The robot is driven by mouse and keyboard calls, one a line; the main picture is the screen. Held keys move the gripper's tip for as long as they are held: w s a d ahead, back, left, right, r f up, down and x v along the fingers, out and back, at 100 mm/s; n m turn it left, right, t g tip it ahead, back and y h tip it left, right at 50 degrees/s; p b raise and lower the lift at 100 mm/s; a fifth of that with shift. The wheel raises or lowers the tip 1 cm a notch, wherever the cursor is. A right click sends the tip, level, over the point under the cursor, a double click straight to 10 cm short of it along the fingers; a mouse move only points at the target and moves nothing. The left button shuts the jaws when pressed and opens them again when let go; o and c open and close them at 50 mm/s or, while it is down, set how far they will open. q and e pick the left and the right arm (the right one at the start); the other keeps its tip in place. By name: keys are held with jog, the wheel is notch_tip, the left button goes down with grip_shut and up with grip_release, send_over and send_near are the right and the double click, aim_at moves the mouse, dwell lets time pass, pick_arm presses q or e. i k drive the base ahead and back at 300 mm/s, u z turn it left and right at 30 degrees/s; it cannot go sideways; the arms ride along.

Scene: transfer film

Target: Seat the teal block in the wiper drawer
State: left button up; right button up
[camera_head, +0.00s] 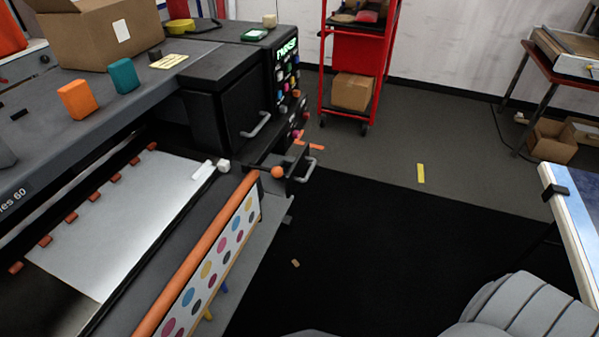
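The teal block (124,76) stands upright on the dark top of the large printer at the upper left. An orange block (77,99) stands to its left, apart from it. A small dark drawer (293,163) with a grey handle juts from the printer's right end, low down; it looks pulled out, and its inside is not clearly visible. A larger dark front with a grey bar handle (257,126) is above and left of it. No label shows which is the wiper drawer. Neither of my grippers is in view.
A cardboard box (105,35) stands behind the blocks. A white sheet (120,225) lies on the printer bed. An orange rail (195,255) runs along the front. A red cart (357,65) stands at the back. The floor (390,240) in the middle is mostly clear.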

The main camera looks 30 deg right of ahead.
aim_at(293, 167)
jog(key=z, duration=2.25)
jog(key=i, duration=3.25)
jog(key=u, duration=3.75)
jog(key=k, duration=0.25)
jog(key=u, duration=1.05)
